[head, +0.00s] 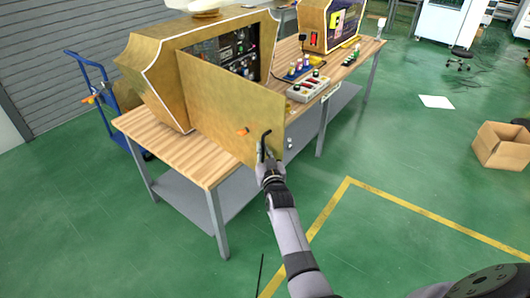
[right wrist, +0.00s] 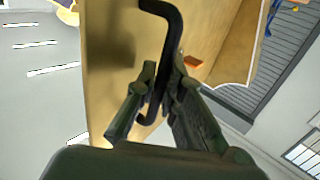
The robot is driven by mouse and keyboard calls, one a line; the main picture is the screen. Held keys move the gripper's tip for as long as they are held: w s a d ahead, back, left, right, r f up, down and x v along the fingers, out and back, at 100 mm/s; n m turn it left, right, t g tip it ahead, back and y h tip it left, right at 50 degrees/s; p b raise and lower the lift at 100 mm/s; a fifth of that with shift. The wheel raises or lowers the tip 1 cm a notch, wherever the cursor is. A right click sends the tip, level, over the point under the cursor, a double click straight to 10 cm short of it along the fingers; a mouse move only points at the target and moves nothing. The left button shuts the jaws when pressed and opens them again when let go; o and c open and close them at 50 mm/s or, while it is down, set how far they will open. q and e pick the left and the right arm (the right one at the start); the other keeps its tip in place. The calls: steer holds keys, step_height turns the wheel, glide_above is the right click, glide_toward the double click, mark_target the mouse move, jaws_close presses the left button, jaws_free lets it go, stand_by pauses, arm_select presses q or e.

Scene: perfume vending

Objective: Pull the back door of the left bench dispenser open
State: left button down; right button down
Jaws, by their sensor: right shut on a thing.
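The left bench dispenser (head: 152,84) is a gold cabinet with white edging on the wooden bench. Its gold back door (head: 222,108) stands swung out from the cabinet, and the dark interior with electronics (head: 228,52) shows behind it. A black bent handle (head: 264,142) is on the door near its free edge, with a small orange piece (head: 243,131) beside it. My right gripper (head: 266,162) is at the handle. In the right wrist view its fingers (right wrist: 158,88) are closed around the black handle (right wrist: 174,38), against the door panel (right wrist: 112,60). My left gripper is out of view.
A control box (head: 307,89) and small bottles stand on the bench (head: 168,148) behind the door. A second dispenser (head: 318,27) is farther back. A blue trolley (head: 95,90) is at left, a cardboard box (head: 500,146) at right. The green floor in front is clear.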

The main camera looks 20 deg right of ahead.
steer(key=shift+r, duration=0.2)
steer(key=c, duration=2.1)
jaws_free()
steer(key=shift+c, duration=0.2)
steer(key=shift+o, duration=0.9)
steer(key=shift+w+a+f, duration=0.15)
steer(key=shift+a, duration=0.05)
steer(key=v, duration=0.7)
steer(key=shift+s, duration=0.25)
